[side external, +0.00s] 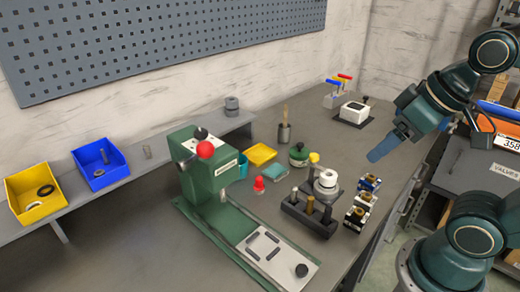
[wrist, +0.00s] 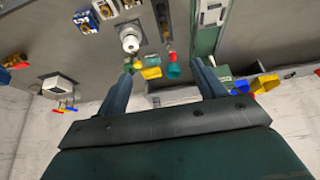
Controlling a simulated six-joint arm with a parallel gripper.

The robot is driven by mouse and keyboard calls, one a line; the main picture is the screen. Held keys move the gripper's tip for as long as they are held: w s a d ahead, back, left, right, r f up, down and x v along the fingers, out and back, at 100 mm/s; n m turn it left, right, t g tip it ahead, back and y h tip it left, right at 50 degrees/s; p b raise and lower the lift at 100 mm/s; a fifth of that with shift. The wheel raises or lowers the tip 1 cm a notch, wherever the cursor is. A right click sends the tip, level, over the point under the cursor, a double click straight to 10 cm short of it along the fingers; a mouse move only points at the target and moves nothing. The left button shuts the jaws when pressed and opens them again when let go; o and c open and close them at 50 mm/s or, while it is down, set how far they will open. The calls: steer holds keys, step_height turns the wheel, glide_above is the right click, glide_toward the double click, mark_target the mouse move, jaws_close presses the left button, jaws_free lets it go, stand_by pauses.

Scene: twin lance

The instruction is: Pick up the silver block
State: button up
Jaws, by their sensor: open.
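The silver block (side external: 365,199) has a brass-coloured round part and sits on the bench at the right, the middle one of a short row. A blue block (side external: 370,182) is behind it and a dark block (side external: 355,218) is in front. In the wrist view the silver block (wrist: 105,9) is at the top edge, left of centre, partly cut off. My gripper (side external: 380,152) is in the air above and behind the row, apart from it. In the wrist view my gripper (wrist: 163,68) is open, with nothing between its fingers.
A dark stand with pegs (side external: 308,215) and a white round-topped part (side external: 326,184) stand close left of the row. A green press (side external: 212,180) is further left. A white box (side external: 354,112) is at the back. The bench edge is close on the right.

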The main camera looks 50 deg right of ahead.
steer(key=m+g+y, duration=0.5)
steer(key=m+g, duration=0.1)
steer(key=m, duration=1.2)
glide_toward(369, 194)
steer(key=shift+s+d+r, duration=0.1)
steer(key=shift+r, duration=0.4)
steer(key=shift+s+d+r, duration=0.1)
steer(key=shift+r, duration=0.4)
steer(key=shift+h, duration=0.3)
steer(key=shift+x, duration=4.35)
steer(key=shift+w+a, duration=0.1)
steer(key=shift+w, duration=0.05)
steer(key=shift+x, duration=2.5)
steer(key=shift+w, duration=0.15)
